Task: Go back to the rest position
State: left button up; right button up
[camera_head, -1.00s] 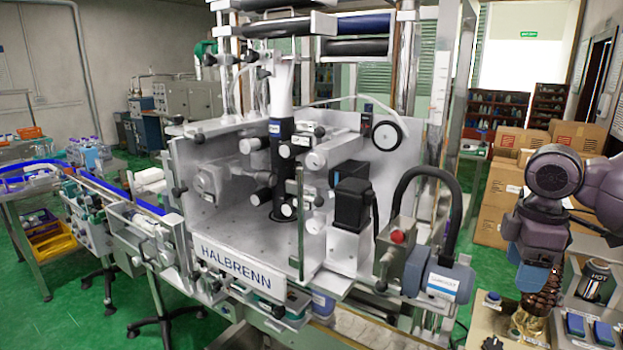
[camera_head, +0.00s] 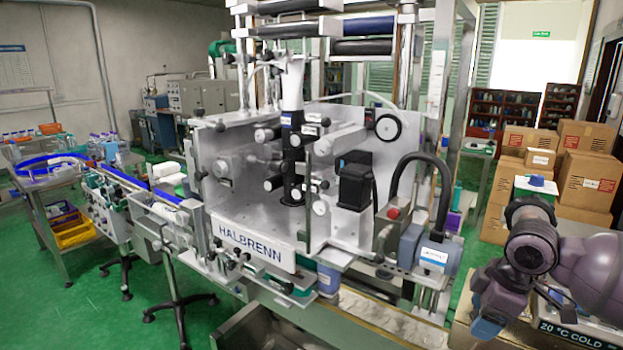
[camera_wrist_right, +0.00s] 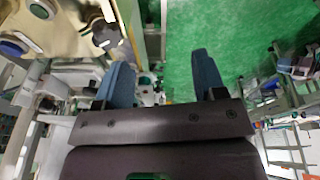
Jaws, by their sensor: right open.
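My right arm comes in at the right edge of the head view. Its gripper (camera_head: 485,328) hangs low in front of the bench at the lower right, and a blue fingertip shows there. In the right wrist view the two blue fingers of this gripper (camera_wrist_right: 163,82) stand wide apart. Nothing is held between them; green floor and blurred equipment show behind the gap. My left gripper is in neither view.
The HALBRENN sleeve machine (camera_head: 250,243) fills the middle, with a blue motor box (camera_head: 430,250) on its right. Cardboard boxes (camera_head: 585,165) stand behind. Green floor (camera_head: 90,310) is open at the lower left.

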jog(key=s+a+f+m+t+y, duration=0.1)
jog(key=a+f+m+t, duration=0.15)
jog(key=f, duration=0.35)
jog(key=s+a+f+m+t+y+b, duration=0.1)
jog(key=s+a+f, duration=0.15)
jog(key=f, duration=0.45)
jog(key=s+a+f+m+t+y, duration=0.1)
jog(key=a+f+t, duration=0.1)
jog(key=a+f, duration=0.3)
jog(key=s+d+f+m+t+h, duration=0.1)
jog(key=s+f+m+t+h, duration=0.1)
jog(key=s+f, duration=0.3)
jog(key=s+d+f+m+t+h, duration=0.2)
jog(key=s+f+m+h, duration=0.1)
jog(key=s+f, duration=0.3)
jog(key=s+m+b, duration=0.1)
jog(key=s, duration=0.1)
jog(key=shift+s, duration=0.35)
